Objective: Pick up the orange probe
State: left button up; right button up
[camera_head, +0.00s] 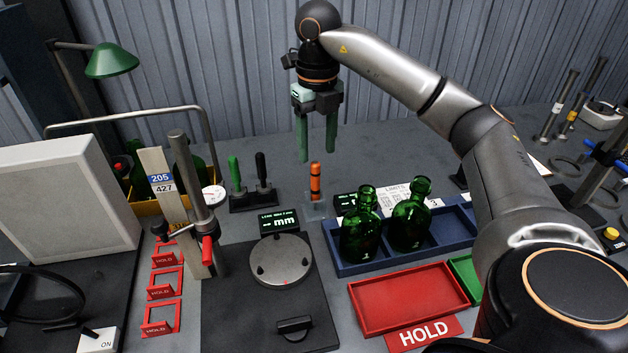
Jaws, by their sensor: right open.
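The orange probe (315,182) stands upright in a small clear-looking holder (315,208) near the middle of the bench. Its upper part is orange with dark bands. My right gripper (317,158) points down with its two green fingers apart. In the picture the fingertips are just above the probe's top, one to either side of it. How far the fingers are from the probe in depth is hard to tell. Nothing is between the fingers. My left gripper does not show.
Green- and black-handled tools (260,170) stand in a rack left of the probe. Two green bottles (361,230) stand in a blue tray (345,268) to the right, close by. A grey gauge plate (262,325) with a round disc lies in front. A red tray (408,300) is at front right.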

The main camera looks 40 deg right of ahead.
aim_at(315, 162)
jog(key=shift+a+f, duration=0.2)
jog(key=shift+f, duration=2.9)
jog(key=shift+c, duration=0.3)
grip_shut()
